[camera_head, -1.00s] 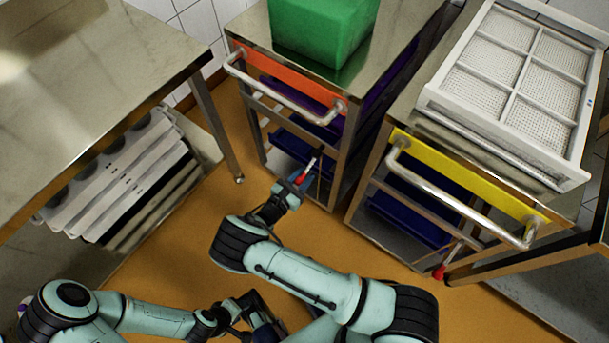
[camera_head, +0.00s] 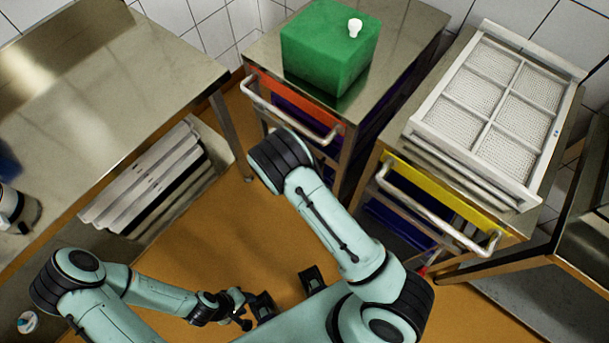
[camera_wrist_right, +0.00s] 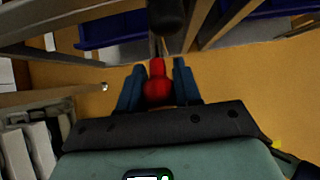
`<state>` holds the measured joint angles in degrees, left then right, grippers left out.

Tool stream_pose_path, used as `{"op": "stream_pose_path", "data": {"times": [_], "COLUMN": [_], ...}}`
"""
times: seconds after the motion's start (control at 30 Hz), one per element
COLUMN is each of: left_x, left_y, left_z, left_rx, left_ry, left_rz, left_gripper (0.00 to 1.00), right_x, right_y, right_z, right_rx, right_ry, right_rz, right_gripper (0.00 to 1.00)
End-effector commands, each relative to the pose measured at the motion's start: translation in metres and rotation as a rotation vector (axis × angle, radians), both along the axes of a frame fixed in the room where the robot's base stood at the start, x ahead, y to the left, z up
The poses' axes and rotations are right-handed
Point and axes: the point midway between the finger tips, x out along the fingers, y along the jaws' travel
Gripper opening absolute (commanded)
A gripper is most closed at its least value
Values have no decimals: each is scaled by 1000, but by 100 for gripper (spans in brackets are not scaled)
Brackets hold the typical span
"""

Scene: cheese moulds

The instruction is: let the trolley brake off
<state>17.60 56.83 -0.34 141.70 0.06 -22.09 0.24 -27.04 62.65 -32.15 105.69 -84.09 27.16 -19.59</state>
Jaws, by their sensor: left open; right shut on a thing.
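The brake lever with a red grip (camera_wrist_right: 158,88) shows in the right wrist view, between the blue fingers of my right gripper (camera_wrist_right: 158,76), which is shut on it. In the head view this lever and the right gripper are hidden behind my right arm. The trolley with the orange panel (camera_head: 298,103) stands beyond that arm. A second trolley, with a yellow panel (camera_head: 440,194), stands to its right, with a red lever tip (camera_head: 423,271) low at its front. My left gripper (camera_head: 288,292) is open and empty, low at the bottom middle.
A green block (camera_head: 325,55) with a white knob sits on the orange-panel trolley. A white mould frame (camera_head: 425,125) lies on the yellow-panel trolley. A steel table (camera_head: 110,85) with pale moulds on a shelf below stands left. Orange floor (camera_head: 215,240) is clear between.

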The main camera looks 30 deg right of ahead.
Motion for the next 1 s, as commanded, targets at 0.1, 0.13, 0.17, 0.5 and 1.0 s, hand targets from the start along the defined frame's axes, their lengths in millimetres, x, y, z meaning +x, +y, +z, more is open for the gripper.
{"op": "stream_pose_path", "data": {"times": [0.1, 0.13, 0.17, 0.5, 1.0], "left_x": [6, 6, 7, 11, 10], "left_y": [0, 0, 0, 0, 0], "left_z": [11, 13, 14, 20, 20], "left_rx": [0, 0, 1, 0, 0], "left_ry": [-7, -8, -9, -12, -12], "left_rz": [0, 0, 0, 0, 0], "left_gripper": [43, 43, 43, 43, 43], "right_x": [3, 3, 3, 3, 3], "right_y": [-3, -3, -4, -6, -6], "right_z": [9, 9, 10, 12, 12], "right_rx": [53, 64, 73, 121, 120], "right_ry": [18, 22, 26, 48, 48], "right_rz": [-4, -2, -2, -1, -2], "right_gripper": [0, 0, 0, 0, 58]}}
